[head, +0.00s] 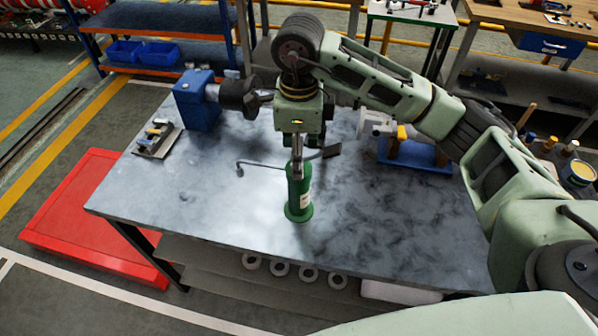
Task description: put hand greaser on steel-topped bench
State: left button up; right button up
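The hand greaser (299,195) is a green cylinder with a grey head, a pale label and a thin dark hose reaching left. It is upright over the front middle of the steel-topped bench (390,220), and its base appears to be at the bench top. My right gripper (300,144) points down directly over the greaser's head, with the grey top part between or just behind its fingers. The fingers are small and partly hidden, so I cannot tell whether they grip it. My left gripper is not in view.
A blue-based device (415,155) is at the back right. A red platform (95,220) lies on the floor at left. The bench's front is mostly clear.

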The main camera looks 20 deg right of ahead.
jog(key=shift+r+b, duration=0.35)
jog(key=shift+r, duration=2.4)
